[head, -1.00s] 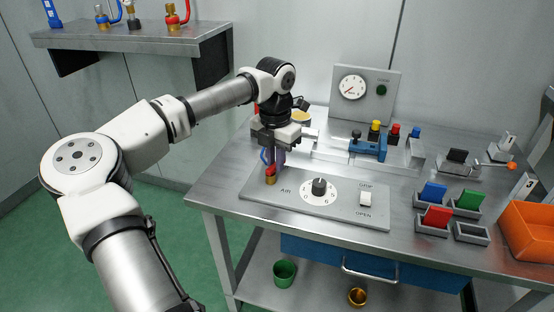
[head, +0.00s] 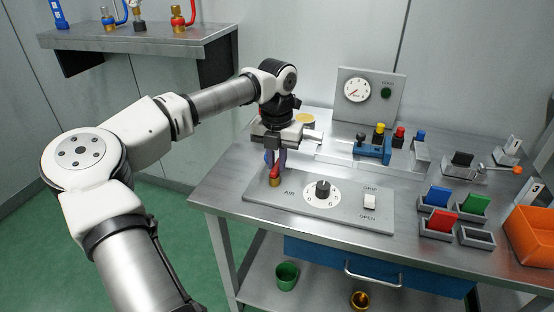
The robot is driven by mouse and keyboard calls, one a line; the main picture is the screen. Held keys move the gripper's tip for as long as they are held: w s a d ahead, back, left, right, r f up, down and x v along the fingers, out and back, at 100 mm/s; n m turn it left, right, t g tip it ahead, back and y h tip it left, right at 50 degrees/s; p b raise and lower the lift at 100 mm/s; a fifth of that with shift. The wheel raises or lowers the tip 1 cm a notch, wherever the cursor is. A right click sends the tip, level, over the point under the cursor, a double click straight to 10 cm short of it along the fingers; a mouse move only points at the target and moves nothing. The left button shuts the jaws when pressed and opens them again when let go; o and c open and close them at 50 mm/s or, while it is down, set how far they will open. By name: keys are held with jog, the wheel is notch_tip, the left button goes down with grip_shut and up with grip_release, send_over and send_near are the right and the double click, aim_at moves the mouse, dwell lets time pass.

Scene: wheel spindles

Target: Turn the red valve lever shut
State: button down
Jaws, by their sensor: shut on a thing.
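The red valve lever (head: 276,171) sits on a brass valve body (head: 275,183) at the left end of the grey panel (head: 335,211) marked AIR. My gripper (head: 275,162) points down from above, its bluish fingers around the upper part of the lever. It is shut on the lever, and the fingers hide part of it. The lever's exact angle is hard to tell. The panel also bears a black dial knob (head: 322,188) and a white switch (head: 370,201) between GRIP and OPEN.
A gauge board (head: 368,94) stands behind. A blue fixture (head: 374,150) with coloured knobs stands right of my gripper. Colored blocks in grey holders and an orange bin (head: 530,235) are at the right. A wall shelf (head: 140,38) holds other valves, one red-levered.

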aim_at(277, 165)
jog(key=c, duration=1.4)
grip_release()
notch_tip(277, 165, up, 14)
jog(key=p, duration=0.1)
jog(key=shift+f, duration=0.1)
